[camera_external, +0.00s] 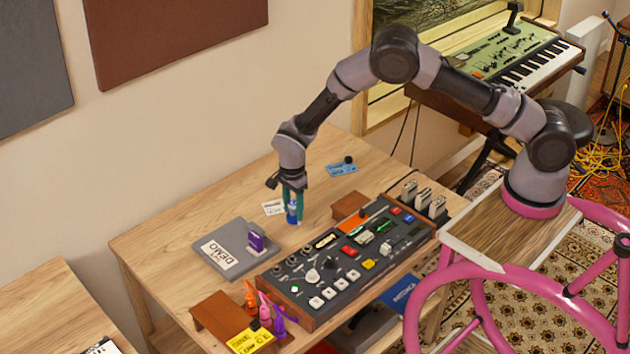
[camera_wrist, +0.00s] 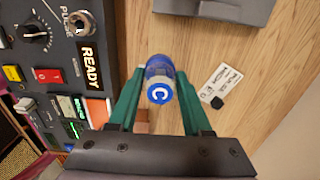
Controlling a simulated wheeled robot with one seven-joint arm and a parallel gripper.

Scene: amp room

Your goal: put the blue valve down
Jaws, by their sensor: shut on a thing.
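The blue valve (camera_external: 292,216) is a small upright cylinder over the wooden table (camera_external: 330,200). My gripper (camera_external: 293,203) points straight down with its green fingers shut on the valve. In the wrist view the valve (camera_wrist: 159,84) shows its round blue top with a white letter C, between the tips of my gripper (camera_wrist: 162,77). The valve's lower end is at or just above the tabletop; I cannot tell whether it touches.
A control console (camera_external: 345,258) with knobs and buttons stands nearby. A grey DEMO case (camera_external: 225,262) carries a purple piece (camera_external: 256,243). A white card (camera_external: 272,207) lies beside the valve, and a blue card (camera_external: 342,169) farther back. The table's back left is clear.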

